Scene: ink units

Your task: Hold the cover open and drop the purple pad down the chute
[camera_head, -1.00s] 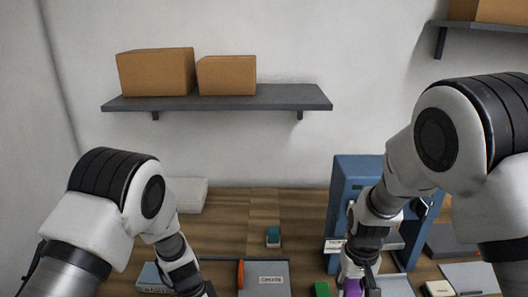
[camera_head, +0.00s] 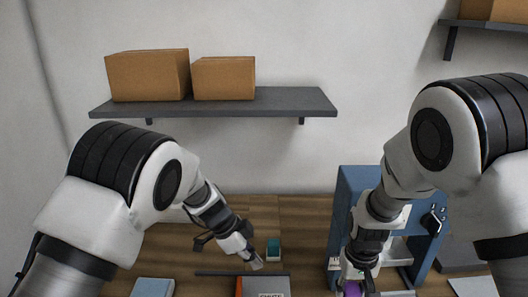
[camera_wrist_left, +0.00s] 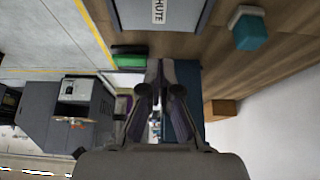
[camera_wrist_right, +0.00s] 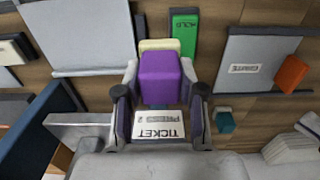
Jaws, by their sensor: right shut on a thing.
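The grey chute cover (camera_head: 278,286), labelled CHUTE, lies flat and closed at the bottom of the head view. An orange tab (camera_head: 239,286) stands at its left edge; both show in the right wrist view, the cover (camera_wrist_right: 240,60) and the tab (camera_wrist_right: 291,74). My left gripper (camera_head: 256,265) points down just behind the cover, its fingertips together and empty. The purple pad (camera_wrist_right: 160,78) is held between the fingers of my right gripper (camera_wrist_right: 160,92), to the right of the chute in the head view. The chute's opening is hidden.
A blue machine (camera_head: 350,190) stands behind the right gripper. A teal block (camera_head: 274,250) sits behind the cover. A green block (camera_wrist_right: 184,32) lies near the purple pad. Boxes (camera_head: 148,75) rest on a wall shelf. Bare wood shows behind the chute.

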